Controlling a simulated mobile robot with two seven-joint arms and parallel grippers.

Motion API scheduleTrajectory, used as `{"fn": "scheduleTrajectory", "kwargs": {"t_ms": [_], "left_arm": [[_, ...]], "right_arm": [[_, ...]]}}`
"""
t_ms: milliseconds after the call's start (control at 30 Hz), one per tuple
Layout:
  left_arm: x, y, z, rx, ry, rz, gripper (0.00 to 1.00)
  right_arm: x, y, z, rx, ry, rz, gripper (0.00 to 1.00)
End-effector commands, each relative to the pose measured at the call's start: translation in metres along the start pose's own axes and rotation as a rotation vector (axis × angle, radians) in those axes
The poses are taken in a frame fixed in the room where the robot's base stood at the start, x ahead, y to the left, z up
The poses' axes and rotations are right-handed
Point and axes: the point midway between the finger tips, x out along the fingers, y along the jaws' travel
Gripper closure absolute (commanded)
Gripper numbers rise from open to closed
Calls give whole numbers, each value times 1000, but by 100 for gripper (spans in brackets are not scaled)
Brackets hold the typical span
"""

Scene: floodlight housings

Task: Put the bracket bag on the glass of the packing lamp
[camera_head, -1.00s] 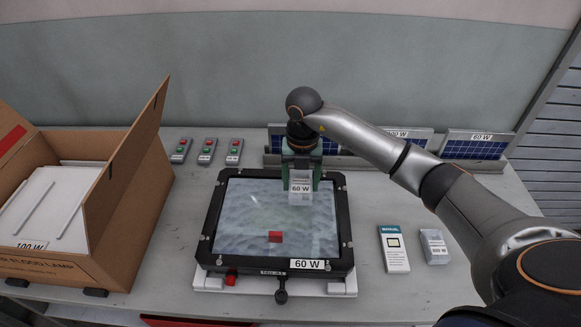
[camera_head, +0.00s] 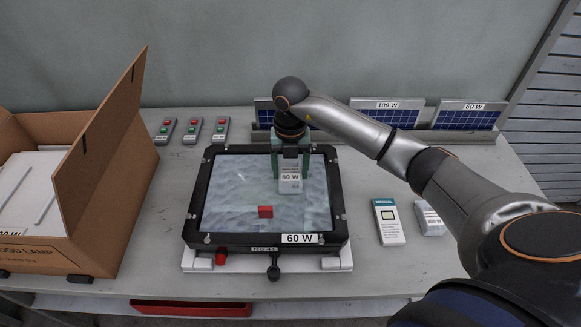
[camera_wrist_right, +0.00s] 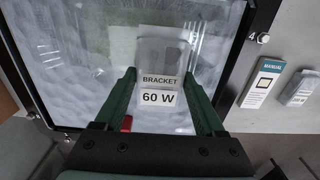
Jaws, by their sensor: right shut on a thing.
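The packing lamp (camera_head: 212,221) lies flat with its glass facing up inside a black frame, with a 60 W label at its front edge. My right gripper (camera_head: 290,182) is over the upper right part of the glass, shut on the bracket bag (camera_head: 290,172). The bag is clear with a 60 W label; in the right wrist view the bag (camera_wrist_right: 158,82) also reads BRACKET and sits between the green fingers. I cannot tell whether the bag touches the glass. A small red block (camera_head: 265,212) shows on the glass. My left gripper is not in view.
An open carton (camera_head: 115,165) with white panels stands left. Several switch boxes (camera_head: 193,130) lie behind the lamp. Solar panels (camera_head: 466,117) stand in a rack at the back. A manual box (camera_head: 389,222) and a small grey packet (camera_head: 429,218) lie right of the lamp.

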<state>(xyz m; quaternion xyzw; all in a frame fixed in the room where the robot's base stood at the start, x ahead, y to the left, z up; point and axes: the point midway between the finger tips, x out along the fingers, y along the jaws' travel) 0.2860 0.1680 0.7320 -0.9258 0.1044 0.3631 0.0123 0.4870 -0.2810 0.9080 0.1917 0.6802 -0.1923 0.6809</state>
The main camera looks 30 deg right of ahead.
Motion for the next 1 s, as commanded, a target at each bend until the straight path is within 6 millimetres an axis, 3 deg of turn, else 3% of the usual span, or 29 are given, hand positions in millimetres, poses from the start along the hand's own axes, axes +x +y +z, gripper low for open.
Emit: {"fn": "scheduleTrajectory", "kwargs": {"t_ms": [367, 400, 633, 1000], "left_arm": [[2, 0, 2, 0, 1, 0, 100], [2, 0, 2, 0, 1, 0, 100], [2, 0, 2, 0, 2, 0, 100], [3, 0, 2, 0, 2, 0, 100]], "right_arm": [[4, 0, 0, 0, 0, 0, 93], [4, 0, 0, 0, 0, 0, 26], [4, 0, 0, 0, 0, 0, 0], [-4, 0, 0, -1, -1, 2, 0]]}}
